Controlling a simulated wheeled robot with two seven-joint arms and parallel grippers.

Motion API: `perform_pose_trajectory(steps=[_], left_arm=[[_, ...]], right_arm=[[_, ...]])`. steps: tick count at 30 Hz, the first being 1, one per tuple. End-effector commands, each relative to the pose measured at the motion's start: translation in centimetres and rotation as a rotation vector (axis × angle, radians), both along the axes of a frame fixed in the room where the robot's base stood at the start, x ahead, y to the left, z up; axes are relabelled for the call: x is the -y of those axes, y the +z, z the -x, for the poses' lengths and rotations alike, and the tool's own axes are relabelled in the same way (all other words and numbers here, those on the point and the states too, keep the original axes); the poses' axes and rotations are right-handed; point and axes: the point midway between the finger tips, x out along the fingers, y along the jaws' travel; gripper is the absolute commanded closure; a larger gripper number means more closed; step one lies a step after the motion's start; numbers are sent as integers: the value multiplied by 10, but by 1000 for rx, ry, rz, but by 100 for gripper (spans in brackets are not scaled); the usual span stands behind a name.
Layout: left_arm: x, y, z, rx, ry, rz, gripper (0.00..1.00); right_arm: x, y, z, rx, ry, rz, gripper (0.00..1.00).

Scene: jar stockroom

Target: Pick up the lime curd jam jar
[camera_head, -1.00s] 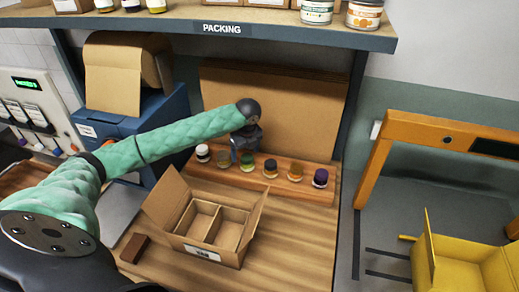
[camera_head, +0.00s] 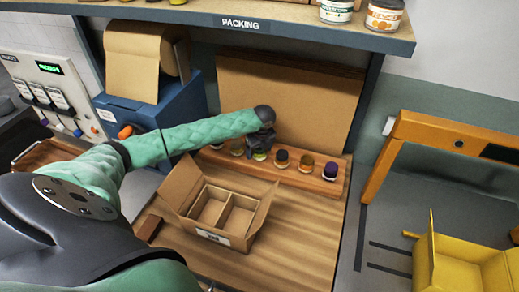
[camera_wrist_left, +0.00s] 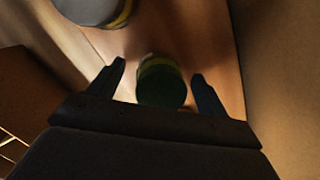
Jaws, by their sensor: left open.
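A jar with a green lid (camera_head: 259,156) stands third from the left in a row on the wooden rack; its label is not readable. It fits the lime curd jar by colour only. My left gripper (camera_head: 261,146) is directly above it, pointing down, and partly hides it. In the left wrist view, the dark green lid (camera_wrist_left: 161,84) lies between the two spread fingers of my left gripper (camera_wrist_left: 158,78), with gaps on both sides. The gripper is open and holds nothing. My right gripper is not in view.
Neighbouring jars with dark (camera_head: 281,157), amber (camera_head: 306,164) and purple (camera_head: 330,170) lids stand to the right on the rack (camera_head: 342,183). A grey-lidded jar (camera_wrist_left: 90,8) is close by in the wrist view. An open divided carton (camera_head: 222,236) stands in front. The packing shelf (camera_head: 300,36) hangs above.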

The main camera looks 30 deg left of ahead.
Motion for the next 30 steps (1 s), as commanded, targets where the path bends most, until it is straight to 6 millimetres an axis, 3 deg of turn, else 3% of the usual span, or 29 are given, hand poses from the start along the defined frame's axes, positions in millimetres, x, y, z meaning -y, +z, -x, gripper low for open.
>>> perform_pose_trajectory(steps=[10,18,19,30], left_arm=[[-1,-5,-1,1,0,0,22],[-1,-5,-1,1,0,0,75],[-1,-4,-1,2,1,1,77],[-1,2,-1,3,0,0,77]], right_arm=[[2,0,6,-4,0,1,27],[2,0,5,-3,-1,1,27],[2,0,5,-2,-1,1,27],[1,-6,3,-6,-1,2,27]])
